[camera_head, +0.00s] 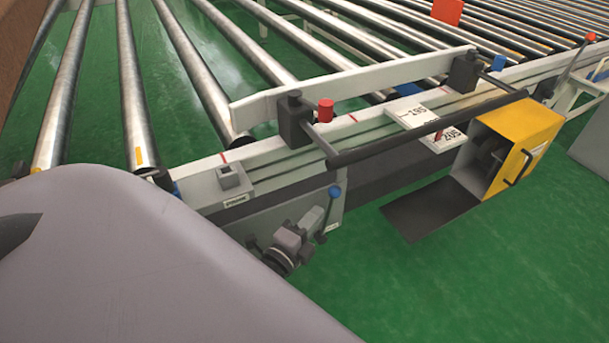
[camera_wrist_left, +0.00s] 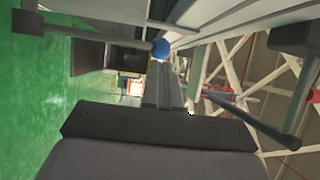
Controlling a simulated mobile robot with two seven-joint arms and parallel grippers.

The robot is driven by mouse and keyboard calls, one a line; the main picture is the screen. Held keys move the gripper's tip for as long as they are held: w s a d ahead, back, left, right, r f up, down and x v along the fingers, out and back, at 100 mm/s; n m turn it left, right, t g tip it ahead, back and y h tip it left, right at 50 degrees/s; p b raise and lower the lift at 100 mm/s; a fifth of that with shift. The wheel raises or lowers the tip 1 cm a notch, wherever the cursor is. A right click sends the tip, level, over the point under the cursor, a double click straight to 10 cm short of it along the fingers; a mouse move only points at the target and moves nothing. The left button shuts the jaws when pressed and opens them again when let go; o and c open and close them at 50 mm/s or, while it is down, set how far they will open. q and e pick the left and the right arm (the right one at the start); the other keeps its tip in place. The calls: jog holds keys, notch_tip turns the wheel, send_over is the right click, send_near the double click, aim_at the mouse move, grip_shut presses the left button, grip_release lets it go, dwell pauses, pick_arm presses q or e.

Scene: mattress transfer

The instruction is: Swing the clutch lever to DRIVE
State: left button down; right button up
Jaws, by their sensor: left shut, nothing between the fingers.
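The clutch lever shows as a dark thin rod with a blue ball knob (camera_head: 335,191) at the front of the grey housing, below the conveyor's side rail. The rod runs down from the knob. In the left wrist view the blue knob (camera_wrist_left: 161,48) is just beyond my fingertips, its rod reaching left to a dark block. My left gripper (camera_head: 313,217) is shut and empty, just left of the lever in the head view. Its shut fingers show in the left wrist view (camera_wrist_left: 171,80). I cannot tell whether they touch the lever. No DRIVE marking is readable.
Steel rollers (camera_head: 130,80) fill the back. A pale guide bar (camera_head: 350,82) and a black bar (camera_head: 430,130) lie above the rail. A yellow box (camera_head: 525,130) with a dark open flap stands right. Green floor (camera_head: 450,270) is clear at lower right.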

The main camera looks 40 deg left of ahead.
aim_at(331, 195)
pick_arm(q)
jog(key=w, duration=0.3)
jog(key=shift+w+a+b, duration=0.2)
jog(key=shift+b, duration=0.1)
jog(key=shift+w, duration=0.45)
jog(key=shift+r, duration=0.1)
jog(key=shift+w+r+p, duration=0.15)
jog(key=shift+r+p, duration=0.05)
jog(key=shift+p, duration=0.3)
jog(key=shift+m+g, duration=0.4)
jog(key=shift+g, duration=0.5)
jog(key=w+p, duration=0.1)
jog(key=w+d+p, duration=0.1)
jog(key=p, duration=0.1)
jog(key=w+p, duration=0.2)
jog(key=shift+d+f, duration=0.3)
jog(key=shift+d, duration=0.1)
